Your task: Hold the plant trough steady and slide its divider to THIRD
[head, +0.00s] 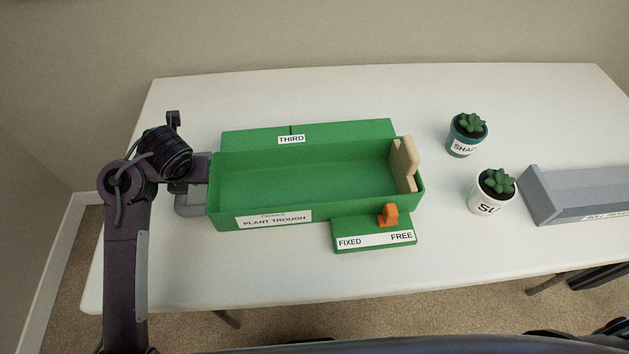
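The green plant trough (300,213) stands on the white table, with a grey handle (190,208) at its left end. Its cream divider (403,163) stands upright near the right end. The THIRD label (291,139) and a black mark are on the back strip, left of its middle. An orange lever (388,214) on the front plate stands nearer FREE than FIXED. My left gripper (199,180) is at the trough's left end, by the handle. Its fingertips are hard to make out, so its grip is unclear. My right gripper is not in view.
A succulent in a teal pot (464,144) and one in a white pot (483,204) stand right of the trough. A grey trough-like container (575,217) lies further right, cut by the picture edge. The table behind the green trough is clear.

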